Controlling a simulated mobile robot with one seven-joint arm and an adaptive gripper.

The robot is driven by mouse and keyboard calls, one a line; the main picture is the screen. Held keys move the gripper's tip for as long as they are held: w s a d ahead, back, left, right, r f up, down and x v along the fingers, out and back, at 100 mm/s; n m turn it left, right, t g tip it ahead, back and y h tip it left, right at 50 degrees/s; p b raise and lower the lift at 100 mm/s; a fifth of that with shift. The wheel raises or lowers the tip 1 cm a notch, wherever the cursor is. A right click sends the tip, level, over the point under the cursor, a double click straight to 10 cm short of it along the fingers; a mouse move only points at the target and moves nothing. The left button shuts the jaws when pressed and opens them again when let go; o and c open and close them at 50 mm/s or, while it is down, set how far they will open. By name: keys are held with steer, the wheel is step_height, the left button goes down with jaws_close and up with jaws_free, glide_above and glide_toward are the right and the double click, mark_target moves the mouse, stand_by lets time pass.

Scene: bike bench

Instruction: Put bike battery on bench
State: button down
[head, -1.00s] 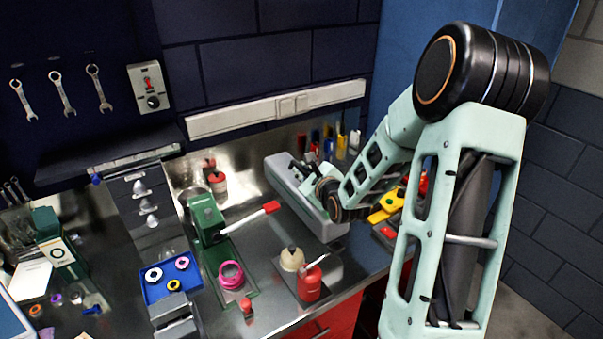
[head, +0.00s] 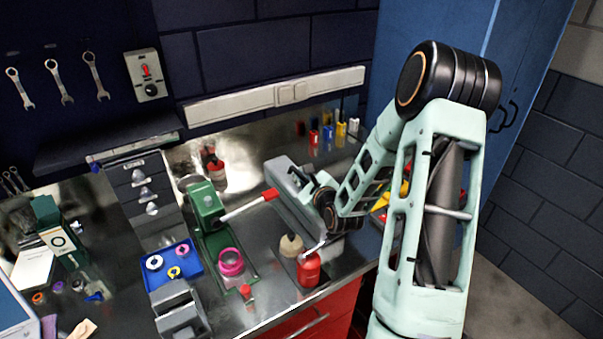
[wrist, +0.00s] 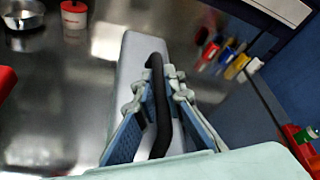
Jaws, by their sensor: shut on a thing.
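The bike battery (head: 283,179) is a long grey block over the right part of the metal bench (head: 345,256). In the wrist view the battery (wrist: 141,50) has a black bar handle (wrist: 158,100) along its top. My gripper (wrist: 163,82) is shut on this handle, one blue-padded finger on each side. In the head view my gripper (head: 305,178) is partly hidden by my wrist. I cannot tell whether the battery's underside touches the bench.
A green press (head: 207,208) with a red-tipped lever stands close left of the battery. A red bottle (head: 308,270) and a beige-domed item (head: 291,245) stand in front. Coloured small items (head: 327,132) line the back. A blue cabinet (head: 440,50) is at right.

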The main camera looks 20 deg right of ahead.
steer(key=shift+w+r, duration=0.2)
steer(key=shift+r, duration=0.15)
steer(key=c, duration=2.4)
jaws_free()
steer(key=shift+s+f, duration=0.2)
steer(key=shift+f, duration=0.25)
steer(key=o, duration=0.4)
steer(key=shift+s+r, duration=0.1)
steer(key=v, duration=0.5)
steer(key=p+v, duration=0.1)
steer(key=v, duration=0.4)
steer(key=shift+s+r, duration=0.15)
steer(key=shift+r, duration=0.15)
steer(key=shift+s+p, duration=0.75)
steer(key=shift+p, duration=0.4)
